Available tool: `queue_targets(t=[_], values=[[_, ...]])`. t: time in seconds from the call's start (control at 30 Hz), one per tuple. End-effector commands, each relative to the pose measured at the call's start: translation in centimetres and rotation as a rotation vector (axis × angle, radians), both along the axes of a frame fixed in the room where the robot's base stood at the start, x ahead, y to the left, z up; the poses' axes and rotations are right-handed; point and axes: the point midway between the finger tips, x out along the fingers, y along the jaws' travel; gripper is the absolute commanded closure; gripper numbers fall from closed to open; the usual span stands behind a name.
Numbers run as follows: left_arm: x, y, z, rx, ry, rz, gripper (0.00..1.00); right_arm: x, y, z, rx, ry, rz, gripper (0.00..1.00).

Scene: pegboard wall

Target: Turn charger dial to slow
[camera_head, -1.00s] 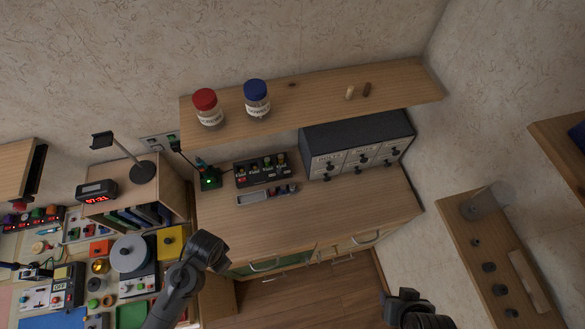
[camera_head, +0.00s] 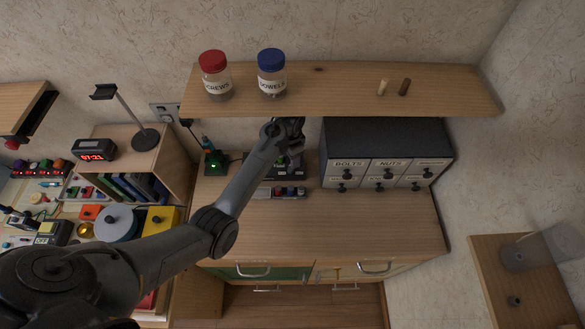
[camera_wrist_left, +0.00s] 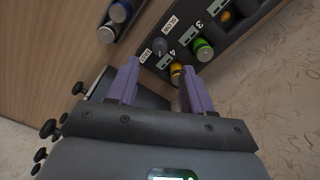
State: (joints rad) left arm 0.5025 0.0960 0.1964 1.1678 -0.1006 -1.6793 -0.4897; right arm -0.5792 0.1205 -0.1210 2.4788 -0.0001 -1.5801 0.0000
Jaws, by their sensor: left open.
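The black charger (camera_head: 311,165) sits at the back of the wooden cabinet top, partly hidden behind my left gripper (camera_head: 292,155). In the left wrist view, the charger (camera_wrist_left: 246,32) holds yellow, green and orange batteries beside number labels. Its small grey dial (camera_wrist_left: 160,46) lies between two white labels that seem to read SLOW and FAST; I cannot make out its pointer. My left gripper (camera_wrist_left: 158,82) is open, its purple fingers apart just short of the dial and the yellow battery (camera_wrist_left: 177,72). I cannot tell whether anything touches. My right gripper is out of view.
A tray of batteries (camera_head: 280,192) lies in front of the charger. A dark drawer unit (camera_head: 380,145) stands to the right. A shelf (camera_head: 340,92) with two jars overhangs the back. A green-lit device (camera_head: 214,165) stands left. The front cabinet top is clear.

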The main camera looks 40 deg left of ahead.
Motion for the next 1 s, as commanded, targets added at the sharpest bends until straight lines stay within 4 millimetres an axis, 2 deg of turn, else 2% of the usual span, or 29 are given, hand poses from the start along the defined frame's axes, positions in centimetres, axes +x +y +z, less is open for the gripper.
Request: queue_targets(t=[0.43, 0.6, 0.9, 1.0], values=[[0.0, 0.0, -5.5, 0.002, 0.002, 0.000, 0.50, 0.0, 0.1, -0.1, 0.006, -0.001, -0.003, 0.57], [0.0, 0.0, -6.5, 0.002, 0.000, -0.001, 0.50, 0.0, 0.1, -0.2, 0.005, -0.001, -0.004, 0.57], [0.0, 0.0, -6.6, 0.002, -0.001, 0.000, 0.50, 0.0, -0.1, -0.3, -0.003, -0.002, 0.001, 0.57], [-0.1, 0.0, -6.6, 0.002, -0.001, 0.000, 0.65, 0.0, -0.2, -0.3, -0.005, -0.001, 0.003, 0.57]])
